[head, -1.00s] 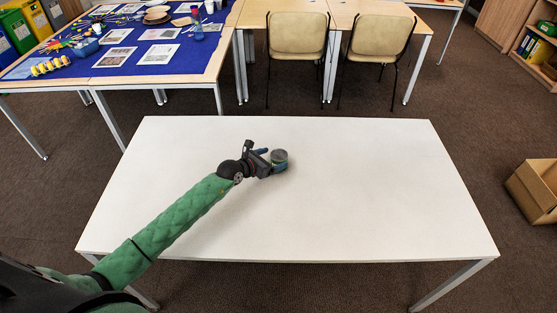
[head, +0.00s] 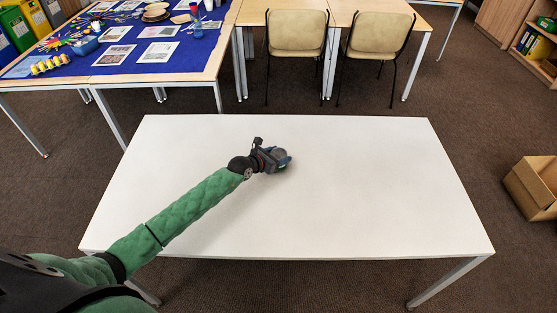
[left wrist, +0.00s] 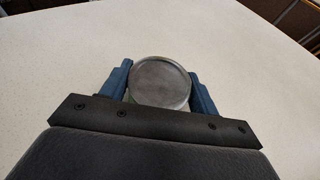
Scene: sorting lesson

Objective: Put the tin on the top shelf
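The tin (head: 281,154) is a small round can with a grey metal top and some green on its side. It is at the white table (head: 350,200), left of the middle and towards the far edge. My left gripper (head: 276,160) has one blue finger on each side of it. In the left wrist view, the tin's round lid (left wrist: 160,82) fills the space between the blue fingers, which look shut on it. I cannot tell whether its base touches the table. My right gripper is not in view. A wooden shelf unit (head: 538,45) with folders stands at the far right, partly cut off.
The rest of the white table is bare. Behind it are two beige chairs (head: 298,32) and a table with a blue cloth (head: 160,72) carrying papers and craft things. A cardboard box (head: 535,190) sits on the floor at the right. Carpet surrounds the table.

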